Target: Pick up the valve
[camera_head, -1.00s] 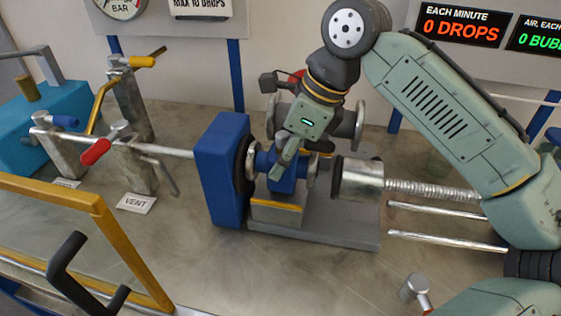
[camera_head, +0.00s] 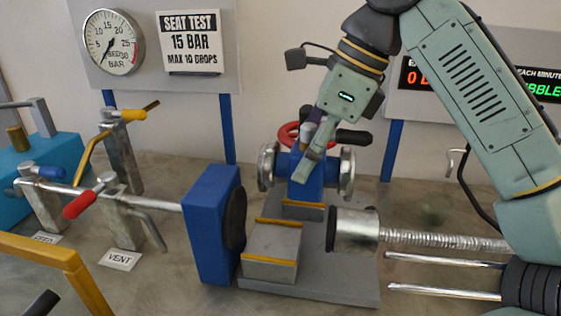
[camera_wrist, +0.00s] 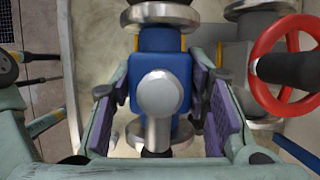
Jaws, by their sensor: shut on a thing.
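The valve (camera_head: 306,178) has a blue body with round metal flanges at its ends. It is off the grey block with yellow edges (camera_head: 272,252) and is above and behind it. My gripper (camera_head: 312,160) is shut on the blue body from above. In the wrist view, the purple-padded fingers (camera_wrist: 162,106) lie on both sides of the valve (camera_wrist: 162,62), and its round silver top faces the camera. The fingers hide part of the body.
A grey fitting with a red handwheel (camera_wrist: 275,62) stands close beside the valve; the head view mostly hides it. A blue clamp plate (camera_head: 208,225) and a metal ram (camera_head: 352,230) flank the block. Vent piping (camera_head: 130,198) stands left.

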